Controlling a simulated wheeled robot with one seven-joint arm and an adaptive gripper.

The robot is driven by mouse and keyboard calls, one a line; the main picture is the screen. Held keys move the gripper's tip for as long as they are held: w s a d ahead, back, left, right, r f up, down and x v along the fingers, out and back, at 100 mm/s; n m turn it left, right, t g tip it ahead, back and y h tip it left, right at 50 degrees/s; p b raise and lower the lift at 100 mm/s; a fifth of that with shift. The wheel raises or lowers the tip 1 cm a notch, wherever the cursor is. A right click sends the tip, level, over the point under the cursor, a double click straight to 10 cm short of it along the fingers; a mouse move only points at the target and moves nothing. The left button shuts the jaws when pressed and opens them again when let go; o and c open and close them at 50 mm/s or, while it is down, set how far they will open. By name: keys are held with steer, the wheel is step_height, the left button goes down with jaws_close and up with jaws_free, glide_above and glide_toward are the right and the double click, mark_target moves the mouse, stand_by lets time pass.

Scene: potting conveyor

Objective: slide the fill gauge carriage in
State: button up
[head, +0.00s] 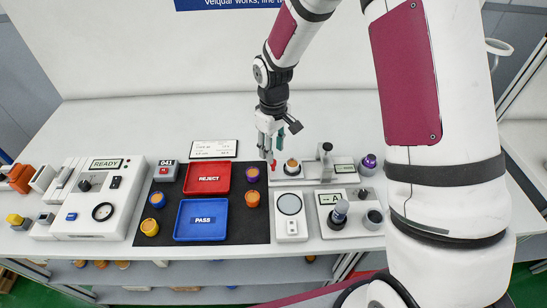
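The unit that looks like the fill gauge (309,178) stands on the bench right of the black mat. It has a light base, an upright post (325,152) and a small display (344,168). A small cup with an orange-brown top (292,164) sits at its left part, apparently on the carriage. A small red part (273,166) shows at the unit's left end. My gripper (268,156) points down at this left end, with its fingertips close to the red part. I cannot tell whether they touch it, or whether the fingers are open or shut.
A red REJECT tray (208,190) and a blue PASS tray (179,232) lie on the mat (150,236) with several small pots around them. A round-plate scale (291,228) and another display unit (325,232) stand in front of the gauge. A READY machine (82,225) stands left.

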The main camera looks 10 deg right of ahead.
steer(key=shift+f, duration=2.3)
jaws_close()
steer(key=shift+d, duration=0.1)
